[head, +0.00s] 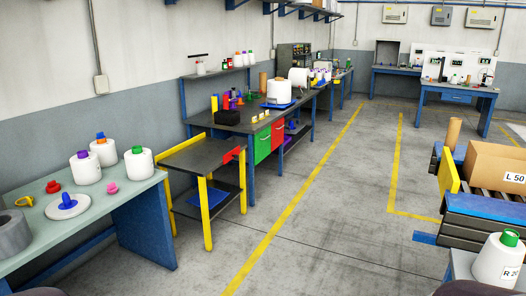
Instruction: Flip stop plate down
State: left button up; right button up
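A yellow plate (447,171), which looks like the stop plate, stands up at the near left end of a roller conveyor (482,206) on the right. A cardboard box (495,166) marked "L 50" sits on the rollers just behind it. The plate's lower edge meets the conveyor's blue end; its hinge is too small to make out. Neither of my grippers is in view. Only dark rounded parts, likely mine, show at the bottom edge.
A white bobbin (499,260) with a green top stands on a surface at the lower right. A pale green table (110,222) with bobbins is at left, with a yellow-legged table (195,157) and workbenches beyond. The grey floor (310,230) in the middle is clear.

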aim_at(233, 153)
jog(key=i+l+z, duration=0.2)
jog(key=i, duration=0.55)
jog(key=i+l+z, duration=0.15)
jog(key=i, duration=0.55)
jog(key=i+z, duration=0.2)
jog(key=i, duration=0.55)
jog(key=i+z, duration=0.2)
jog(key=i, duration=0.55)
jog(key=i+j+z, duration=0.15)
jog(key=i, duration=2.5)
jog(key=i+j, duration=0.1)
jog(key=i, duration=1.9)
jog(key=i+l, duration=0.2)
jog(key=i, duration=0.25)
jog(key=i+l, duration=0.15)
jog(key=i, duration=0.3)
jog(key=i+l+u, duration=0.1)
jog(key=i, duration=0.35)
jog(key=i+l, duration=0.55)
jog(key=i, duration=0.35)
jog(key=i+l, duration=0.25)
jog(key=i, duration=0.2)
jog(key=i+u, duration=0.1)
jog(key=u, duration=2.8)
